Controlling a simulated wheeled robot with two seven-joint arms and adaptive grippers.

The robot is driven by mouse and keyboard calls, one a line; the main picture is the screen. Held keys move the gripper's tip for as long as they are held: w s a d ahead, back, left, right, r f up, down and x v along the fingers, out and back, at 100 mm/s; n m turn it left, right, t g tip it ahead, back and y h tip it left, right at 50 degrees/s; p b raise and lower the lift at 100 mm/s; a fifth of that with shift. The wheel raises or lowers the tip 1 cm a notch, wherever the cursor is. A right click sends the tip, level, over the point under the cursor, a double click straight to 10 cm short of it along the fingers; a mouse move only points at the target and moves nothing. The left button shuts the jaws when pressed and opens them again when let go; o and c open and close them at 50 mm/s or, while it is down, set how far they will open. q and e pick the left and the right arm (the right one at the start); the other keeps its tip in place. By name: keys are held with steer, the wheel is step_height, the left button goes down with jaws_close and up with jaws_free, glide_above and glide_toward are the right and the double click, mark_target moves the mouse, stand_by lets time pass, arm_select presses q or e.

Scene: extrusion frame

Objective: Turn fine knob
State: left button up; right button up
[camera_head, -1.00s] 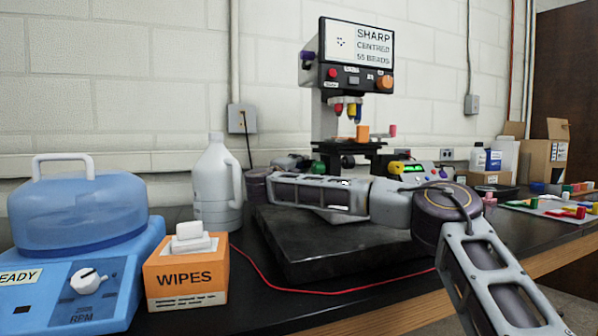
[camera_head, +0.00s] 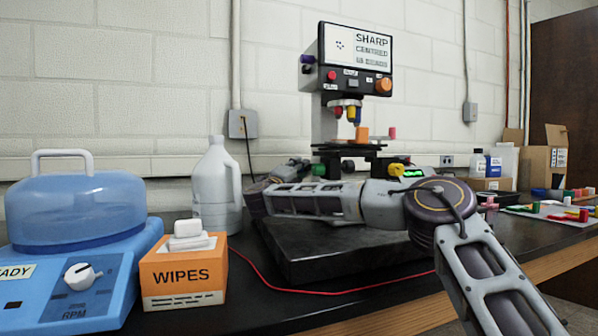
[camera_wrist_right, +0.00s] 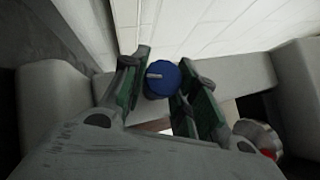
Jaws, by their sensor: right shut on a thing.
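The microscope (camera_head: 330,120) stands on the bench with a screen (camera_head: 360,48) reading SHARP, CENTRED and a bead count in small print. A blue knob (camera_wrist_right: 164,80) with a pale pointer bar shows in the right wrist view. My right gripper (camera_wrist_right: 163,84) has its green-padded fingers on either side of this knob and is shut on it. The blue knob is hidden there. My left gripper is out of view.
A dark slab (camera_head: 340,252) lies under my right forearm. A white jug (camera_head: 216,190), a wipes box (camera_head: 184,272) and a blue centrifuge (camera_head: 80,210) stand to the left. A red cable (camera_head: 300,289) crosses the bench. Bottles and cartons stand at the right.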

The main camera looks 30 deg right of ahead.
steer(key=shift+f+m+h, duration=0.25)
steer(key=shift+m+h, duration=0.05)
stand_by(0.5)
steer(key=o, duration=0.9)
steer(key=shift+c, duration=0.2)
steer(key=shift+o, duration=0.7)
steer(key=shift+r, duration=0.15)
steer(key=shift+r+n+y, duration=0.1)
steer(key=shift+n+y, duration=0.4)
steer(key=shift+n, duration=0.2)
